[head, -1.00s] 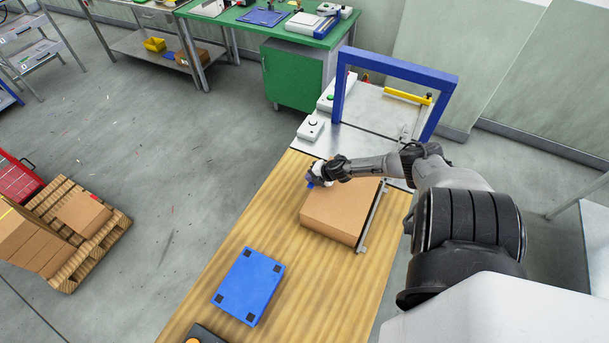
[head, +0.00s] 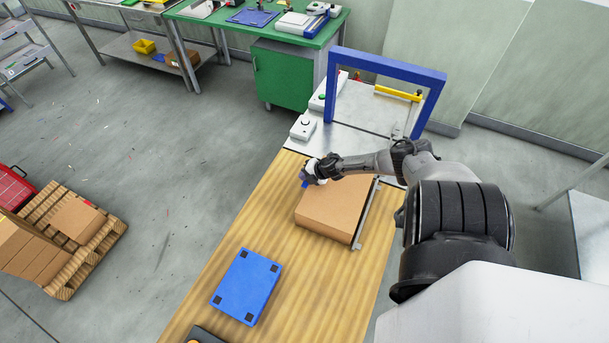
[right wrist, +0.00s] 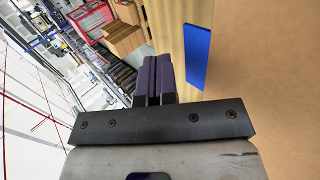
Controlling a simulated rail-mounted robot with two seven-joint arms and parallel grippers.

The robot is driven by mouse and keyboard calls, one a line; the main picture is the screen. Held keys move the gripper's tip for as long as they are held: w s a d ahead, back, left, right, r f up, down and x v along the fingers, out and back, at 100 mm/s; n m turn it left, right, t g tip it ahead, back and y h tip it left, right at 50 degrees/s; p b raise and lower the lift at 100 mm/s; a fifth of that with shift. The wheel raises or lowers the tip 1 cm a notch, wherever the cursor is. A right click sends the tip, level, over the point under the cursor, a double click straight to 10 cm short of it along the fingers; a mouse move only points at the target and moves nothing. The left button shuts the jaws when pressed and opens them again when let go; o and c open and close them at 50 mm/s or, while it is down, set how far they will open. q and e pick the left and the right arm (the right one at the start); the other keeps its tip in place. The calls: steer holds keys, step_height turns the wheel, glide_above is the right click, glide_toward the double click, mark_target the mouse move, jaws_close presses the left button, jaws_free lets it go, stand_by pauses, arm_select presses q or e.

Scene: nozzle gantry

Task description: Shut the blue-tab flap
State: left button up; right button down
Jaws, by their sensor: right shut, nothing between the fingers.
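A tan cardboard box (head: 335,208) lies on the wooden table, its visible top looking flat. No raised flap shows in the head view; part of the box's far side is hidden behind my right arm. My right gripper (head: 304,181) is shut and empty at the box's far left corner, with its purple fingers (right wrist: 158,74) together in the right wrist view. There, a flat blue piece (right wrist: 198,56) lies along the edge of a tan cardboard surface (right wrist: 258,95). I cannot tell whether it is the tab or the plate on the table. My left gripper is out of view.
A blue plate with black corner squares (head: 246,287) lies nearer on the table (head: 250,218). A blue gantry frame (head: 385,63) stands over the metal surface behind the box. A metal rail (head: 366,212) runs along the box's right side. A pallet (head: 95,250) with boxes stands on the floor at left.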

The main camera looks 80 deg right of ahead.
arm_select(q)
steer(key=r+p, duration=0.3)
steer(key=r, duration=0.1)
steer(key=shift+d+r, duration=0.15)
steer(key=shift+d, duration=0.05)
arm_select(e)
step_height(320, 180, up, 12)
steer(key=shift+r, duration=0.2)
